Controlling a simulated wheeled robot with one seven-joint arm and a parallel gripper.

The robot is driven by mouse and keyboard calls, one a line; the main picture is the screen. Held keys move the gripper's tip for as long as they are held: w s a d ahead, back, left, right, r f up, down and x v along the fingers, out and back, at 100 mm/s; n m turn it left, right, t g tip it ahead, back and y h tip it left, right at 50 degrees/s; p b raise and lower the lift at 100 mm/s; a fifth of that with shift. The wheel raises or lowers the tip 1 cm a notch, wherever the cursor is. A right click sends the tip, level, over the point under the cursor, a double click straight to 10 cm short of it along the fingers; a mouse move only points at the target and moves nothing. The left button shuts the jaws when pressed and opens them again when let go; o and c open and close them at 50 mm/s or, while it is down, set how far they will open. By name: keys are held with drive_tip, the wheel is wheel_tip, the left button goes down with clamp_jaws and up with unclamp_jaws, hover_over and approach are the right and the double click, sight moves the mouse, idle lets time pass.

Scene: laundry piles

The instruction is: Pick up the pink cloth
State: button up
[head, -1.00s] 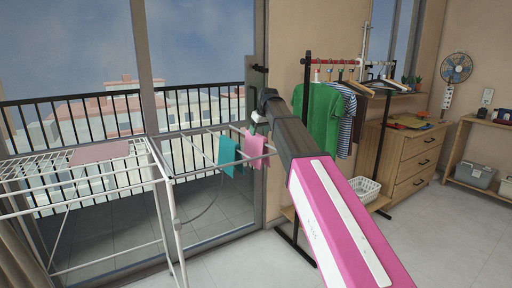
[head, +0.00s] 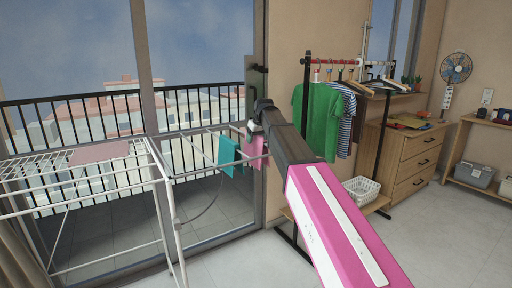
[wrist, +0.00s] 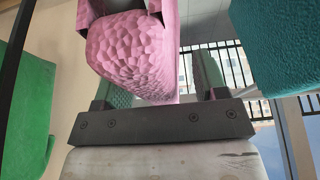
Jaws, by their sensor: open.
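The pink cloth (head: 251,157) hangs on the drying rack's right arm in the head view, partly hidden by my gripper (head: 252,130). In the wrist view the pink cloth (wrist: 132,52) fills the upper middle, with a folded, dimpled surface. My gripper (wrist: 160,88) is open there, one finger toward each side of the cloth's lower part. I cannot tell whether the fingers touch it. A teal cloth (head: 228,156) hangs just left of the pink one; it also shows at the right of the wrist view (wrist: 278,45).
The white drying rack (head: 160,178) stands at left before the balcony window. A green shirt (head: 317,120) hangs on a clothes rail to the right; it shows at the wrist view's left edge (wrist: 25,110). A white basket (head: 362,190) and a wooden dresser (head: 398,160) stand farther right.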

drive_tip(key=shift+f, duration=0.2)
idle(0.3)
drive_tip(key=c, duration=1.1)
drive_tip(key=shift+o, duration=0.2)
drive_tip(key=shift+r, duration=0.1)
